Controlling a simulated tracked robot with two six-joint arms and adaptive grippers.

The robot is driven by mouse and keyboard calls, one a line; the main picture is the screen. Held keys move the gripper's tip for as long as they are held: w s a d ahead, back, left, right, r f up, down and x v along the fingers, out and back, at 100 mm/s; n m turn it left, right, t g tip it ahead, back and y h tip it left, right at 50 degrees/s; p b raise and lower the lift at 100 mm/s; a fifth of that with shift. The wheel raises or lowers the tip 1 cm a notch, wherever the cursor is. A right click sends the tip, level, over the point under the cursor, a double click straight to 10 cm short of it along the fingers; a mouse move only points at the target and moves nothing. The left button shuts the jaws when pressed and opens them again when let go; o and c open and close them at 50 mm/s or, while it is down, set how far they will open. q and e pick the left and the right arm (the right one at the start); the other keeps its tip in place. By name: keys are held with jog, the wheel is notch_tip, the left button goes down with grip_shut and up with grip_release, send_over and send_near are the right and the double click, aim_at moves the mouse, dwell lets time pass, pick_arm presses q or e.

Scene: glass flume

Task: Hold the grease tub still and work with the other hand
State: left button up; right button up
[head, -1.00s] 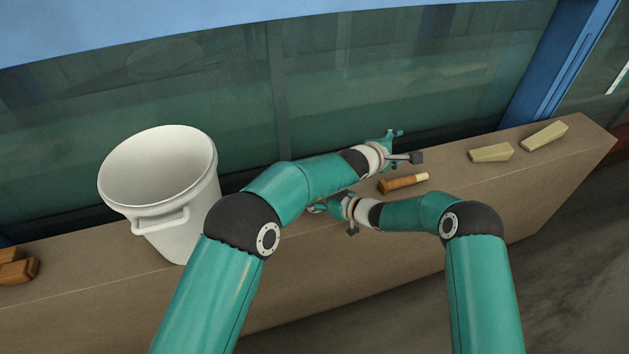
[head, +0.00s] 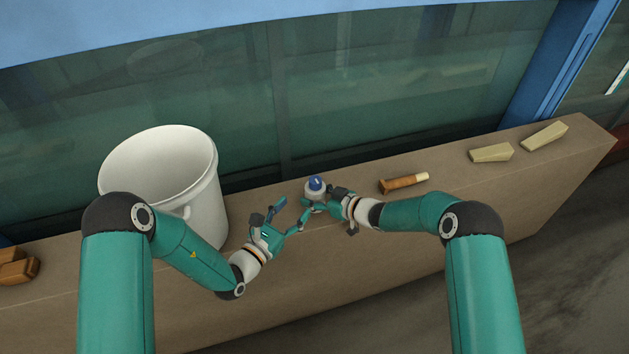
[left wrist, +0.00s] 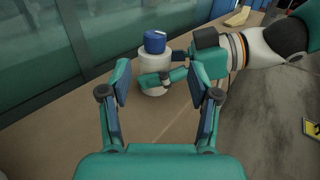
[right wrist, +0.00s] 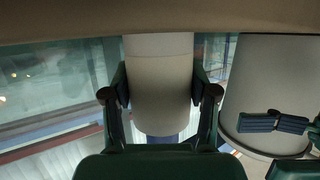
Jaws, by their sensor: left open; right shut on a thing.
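The grease tub (head: 315,193) is a small white cylinder standing upright on the brown ledge, with a blue cap-like piece (head: 316,183) on top. In the left wrist view the tub (left wrist: 153,63) shows ahead, with the blue piece (left wrist: 155,41) on it. My right gripper (head: 312,207) is shut around the tub's side from the right; in the right wrist view the tub (right wrist: 160,95) fills the space between its fingers. My left gripper (head: 290,217) is open and empty, to the left of the tub and apart from it.
A large white bucket (head: 205,205) stands left on the ledge, near my left arm. Brown wooden blocks (head: 15,268) lie at far left. A wood-handled tool (head: 400,183) and two pale blocks (head: 490,152) (head: 544,136) lie right. The glass wall (head: 390,100) rises behind.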

aim_at(313, 186)
pick_arm(q)
jog(key=x, duration=1.1)
jog(key=shift+w+a+f, duration=0.1)
jog(key=shift+w, duration=0.4)
jog(key=c, duration=1.2)
jog(key=shift+n+t+y, duration=0.5)
jog(key=shift+n+y, duration=0.2)
jog(key=shift+y, duration=0.5)
